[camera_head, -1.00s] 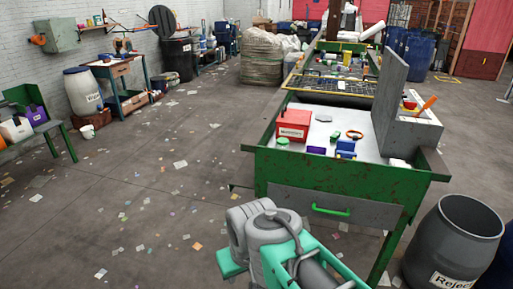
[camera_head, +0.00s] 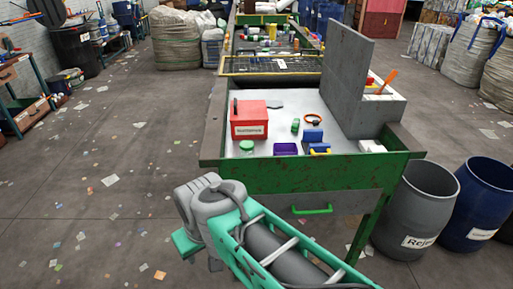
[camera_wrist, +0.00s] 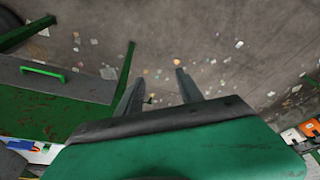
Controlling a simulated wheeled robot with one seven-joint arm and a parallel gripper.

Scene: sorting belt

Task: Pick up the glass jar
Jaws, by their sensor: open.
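A small jar with a green lid (camera_head: 246,147) stands at the front left of the white sorting surface, just in front of a red box (camera_head: 249,119); it looks like the glass jar, but is too small for its glass to be certain. A small green-and-clear item (camera_head: 295,125) stands farther back, its kind unclear.
The green bench (camera_head: 280,174) has a raised rim and a drawer handle. A grey block (camera_head: 347,85) rises at right. Grey (camera_head: 414,205) and blue (camera_head: 478,205) barrels stand beside the bench.

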